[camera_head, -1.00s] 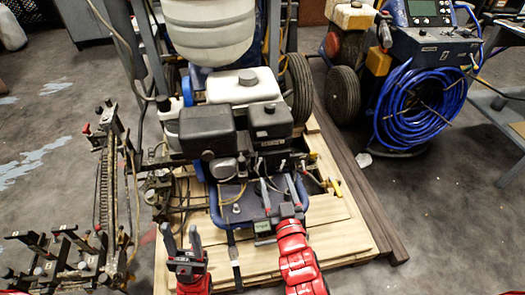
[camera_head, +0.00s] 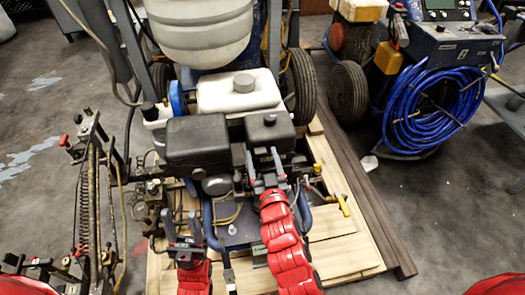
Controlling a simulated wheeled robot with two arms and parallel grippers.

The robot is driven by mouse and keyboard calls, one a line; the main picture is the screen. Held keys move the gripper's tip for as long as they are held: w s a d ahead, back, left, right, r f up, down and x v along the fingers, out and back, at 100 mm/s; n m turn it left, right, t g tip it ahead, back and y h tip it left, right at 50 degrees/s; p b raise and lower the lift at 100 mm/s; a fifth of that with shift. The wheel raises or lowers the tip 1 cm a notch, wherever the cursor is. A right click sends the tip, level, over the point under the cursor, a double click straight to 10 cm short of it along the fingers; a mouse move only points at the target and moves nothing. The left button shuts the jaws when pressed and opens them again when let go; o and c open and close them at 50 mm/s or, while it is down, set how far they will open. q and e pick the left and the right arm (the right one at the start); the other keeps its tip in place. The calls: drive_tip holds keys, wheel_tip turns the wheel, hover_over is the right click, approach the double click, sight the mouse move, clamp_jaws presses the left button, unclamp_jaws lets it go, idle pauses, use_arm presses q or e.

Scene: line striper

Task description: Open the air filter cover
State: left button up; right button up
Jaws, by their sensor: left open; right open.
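The air filter cover looks to be the right-hand black box (camera_head: 270,131) with a round knob on top, on the engine in the middle. A wider black box (camera_head: 196,142) sits just left of it. My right gripper (camera_head: 263,157) is open, its two fingers pointing up and away at the front face of the right-hand box. I cannot tell whether they touch it. My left gripper (camera_head: 182,228) is open and empty, lower and to the left, in front of the engine and apart from the cover.
A white tank (camera_head: 238,92) stands behind the boxes, with a large pale container (camera_head: 198,28) above. The machine rests on a wooden pallet (camera_head: 345,255). A metal frame with a spring (camera_head: 88,205) is at left. A blue hose coil (camera_head: 425,110) hangs on a machine at right.

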drive_tip(key=shift+c, duration=0.3)
clamp_jaws()
idle(1.2)
